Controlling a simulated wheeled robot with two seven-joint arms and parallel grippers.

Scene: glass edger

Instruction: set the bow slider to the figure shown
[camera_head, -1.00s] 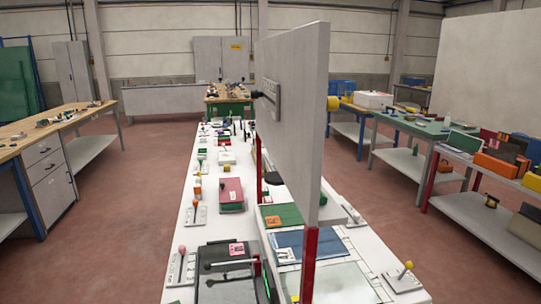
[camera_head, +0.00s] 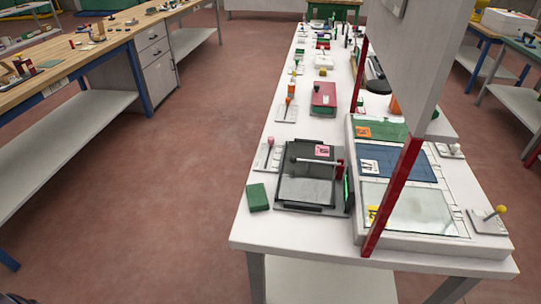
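Neither of my grippers is in view. A long white table (camera_head: 243,233) holds the equipment. Near its front left is a dark-framed glass unit (camera_head: 307,190) with a bar across it and a small pink card (camera_head: 322,151). A pink-knobbed lever on a pale plate (camera_head: 267,157) stands beside it. A yellow-knobbed lever (camera_head: 497,213) stands at the front right corner. I cannot tell which control is the bow slider, and the figures on the cards are too small to read.
A tall grey panel (camera_head: 415,60) on red posts (camera_head: 393,197) rises over the table's right side. Green, blue and clear sheets (camera_head: 395,162) lie beneath it. A green block (camera_head: 257,198) sits at the near left edge. A wooden workbench (camera_head: 110,35) stands left; open floor lies between.

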